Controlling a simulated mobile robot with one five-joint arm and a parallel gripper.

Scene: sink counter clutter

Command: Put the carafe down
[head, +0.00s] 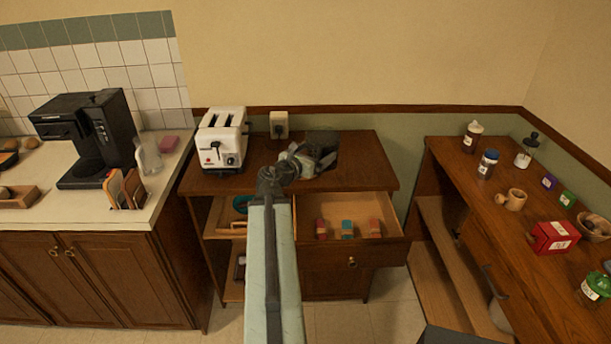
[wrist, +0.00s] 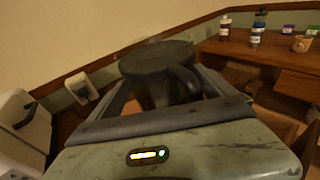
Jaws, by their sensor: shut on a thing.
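The carafe (head: 324,138) is dark and see-through, at the right part of the wooden cabinet top (head: 368,165) in the head view. In the wrist view the carafe (wrist: 158,62) shows a dark round lid and a dark handle, between my fingers. My gripper (head: 316,161) is shut on it; it also shows in the wrist view (wrist: 170,95). My gripper partly hides the carafe's lower part. I cannot tell whether its base touches the cabinet top.
A white toaster (head: 222,138) stands left on the cabinet top, near a wall outlet (head: 279,124). An open drawer (head: 347,222) with small coloured packs juts out below. A black coffee maker (head: 88,138) and glass jug (head: 148,155) stand left. The right counter (head: 500,235) holds jars.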

